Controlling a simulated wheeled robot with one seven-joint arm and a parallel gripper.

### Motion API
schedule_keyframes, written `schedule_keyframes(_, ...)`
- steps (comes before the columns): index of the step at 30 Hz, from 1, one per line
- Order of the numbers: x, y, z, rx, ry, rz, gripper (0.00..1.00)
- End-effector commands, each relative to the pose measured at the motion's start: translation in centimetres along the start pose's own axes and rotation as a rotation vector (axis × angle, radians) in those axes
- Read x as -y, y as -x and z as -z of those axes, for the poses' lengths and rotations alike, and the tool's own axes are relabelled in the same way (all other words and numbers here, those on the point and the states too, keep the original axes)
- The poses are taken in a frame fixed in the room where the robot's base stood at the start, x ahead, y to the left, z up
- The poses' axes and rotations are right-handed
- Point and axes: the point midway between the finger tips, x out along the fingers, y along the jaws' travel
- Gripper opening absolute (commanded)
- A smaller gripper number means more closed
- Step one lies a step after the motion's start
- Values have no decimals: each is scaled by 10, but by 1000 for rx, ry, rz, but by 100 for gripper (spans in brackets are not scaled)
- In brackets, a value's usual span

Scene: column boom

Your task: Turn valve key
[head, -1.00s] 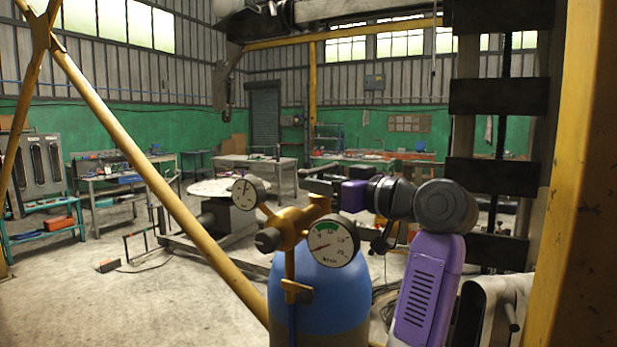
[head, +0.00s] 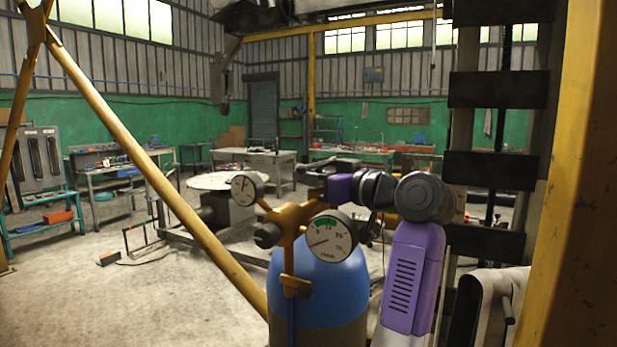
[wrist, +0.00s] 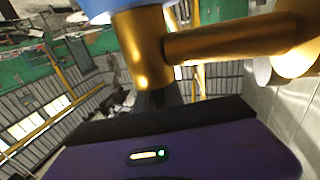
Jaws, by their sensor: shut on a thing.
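A blue gas cylinder (head: 318,290) stands upright in front of me in the head view. A brass valve body (head: 291,222) with two round gauges, a front gauge (head: 331,237) and a rear-left gauge (head: 244,188), sits on top. My gripper (head: 312,180) reaches in from the right at the valve's top. In the wrist view the dark fingers (wrist: 158,98) are shut on the end of an upright brass piece (wrist: 142,50), which I take to be the valve key. The exact grip is partly hidden by the purple gripper body.
A yellow slanted beam (head: 150,170) crosses the left side, and a yellow post (head: 567,180) stands close at the right. A round-topped table (head: 222,181) and workbenches (head: 255,157) stand behind the cylinder. The floor at the left is mostly clear.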

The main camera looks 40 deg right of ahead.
Motion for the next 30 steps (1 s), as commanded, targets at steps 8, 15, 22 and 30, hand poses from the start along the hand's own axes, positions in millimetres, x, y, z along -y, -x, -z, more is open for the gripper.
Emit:
schedule_keyframes(8, 2, 0, 0, 0, 0, 114, 0)
schedule_keyframes(15, 4, 1, 0, -1, 0, 130, 0)
schedule_keyframes(22, 4, 1, 0, -1, 1, 129, 34)
schedule_keyframes(30, 4, 1, 0, 0, 1, 129, 34)
